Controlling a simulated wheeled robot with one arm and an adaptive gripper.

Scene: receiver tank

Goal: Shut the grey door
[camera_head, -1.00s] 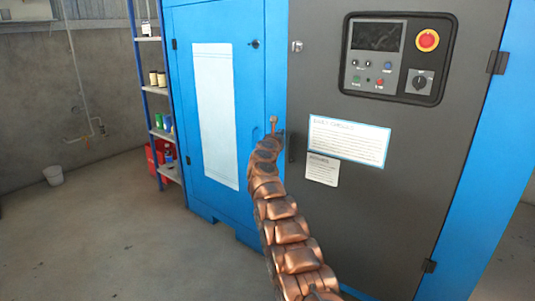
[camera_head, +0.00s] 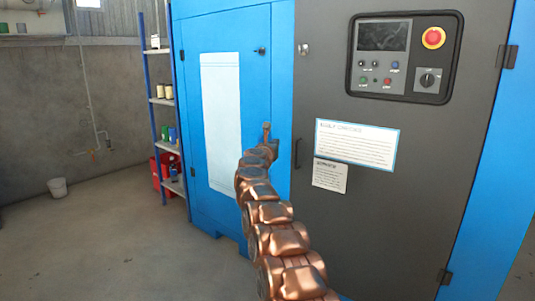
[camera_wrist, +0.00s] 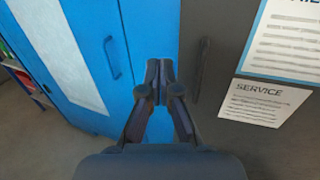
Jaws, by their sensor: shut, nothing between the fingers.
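The grey door (camera_head: 400,190) is the tall dark panel on the right of the blue cabinet, with hinges on its right edge. Its left edge looks flush or nearly flush with the blue frame; I cannot tell if a small gap is there. Its dark handle (camera_head: 297,152) is near the left edge and also shows in the wrist view (camera_wrist: 202,68). My gripper (camera_head: 267,131) is shut and empty, in front of the blue strip just left of the grey door's edge. In the wrist view its fingertips (camera_wrist: 159,70) point at that strip, left of the handle; contact is unclear.
A blue door (camera_head: 255,90) with a white sheet (camera_head: 221,125) stands left of the grey door. A control panel (camera_head: 404,56) and two labels sit on the grey door. The left floor is clear.

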